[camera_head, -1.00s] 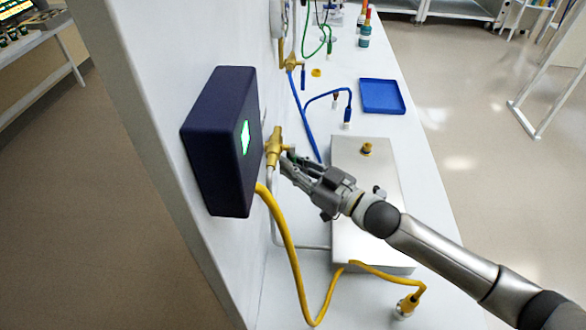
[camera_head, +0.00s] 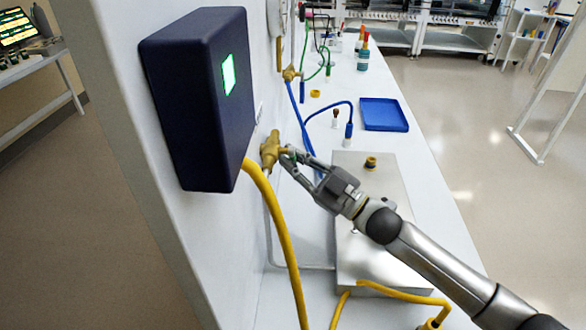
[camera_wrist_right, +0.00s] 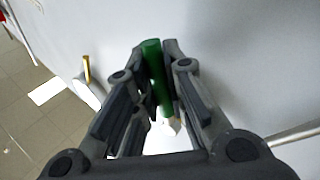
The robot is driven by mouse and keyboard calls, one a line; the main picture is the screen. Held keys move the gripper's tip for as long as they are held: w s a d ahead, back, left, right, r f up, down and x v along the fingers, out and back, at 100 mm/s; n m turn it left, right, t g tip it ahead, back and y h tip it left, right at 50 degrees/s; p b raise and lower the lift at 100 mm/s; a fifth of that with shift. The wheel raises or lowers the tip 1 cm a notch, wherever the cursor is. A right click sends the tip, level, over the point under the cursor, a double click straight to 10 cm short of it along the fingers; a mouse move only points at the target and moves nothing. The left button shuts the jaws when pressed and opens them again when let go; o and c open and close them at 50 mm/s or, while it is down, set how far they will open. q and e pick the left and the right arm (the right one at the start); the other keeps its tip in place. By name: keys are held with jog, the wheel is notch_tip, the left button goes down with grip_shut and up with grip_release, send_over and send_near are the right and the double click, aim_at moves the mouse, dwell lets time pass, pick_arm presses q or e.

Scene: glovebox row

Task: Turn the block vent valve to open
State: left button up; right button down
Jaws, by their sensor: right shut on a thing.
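A brass valve (camera_head: 270,150) sits on the white wall beside a dark blue box, with a grey pipe running down from it. Its green handle (camera_wrist_right: 154,72) shows in the right wrist view and only slightly in the head view. My right gripper (camera_head: 288,158) is at the valve, its fingers closed around the green handle. In the right wrist view the handle stands between the two fingers of my right gripper (camera_wrist_right: 158,62). My fingers hide part of the handle in the head view. My left gripper is not in view.
The dark blue box (camera_head: 190,110) with a lit green screen juts from the wall near the valve. A yellow hose (camera_head: 282,240) hangs below it. A steel block (camera_head: 375,240) lies under my right arm. Farther back are a blue tray (camera_head: 384,115) and another brass valve (camera_head: 290,73).

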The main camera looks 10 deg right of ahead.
dwell(0.4)
jog(key=c, duration=1.5)
grip_release()
jog(key=shift+o, duration=0.2)
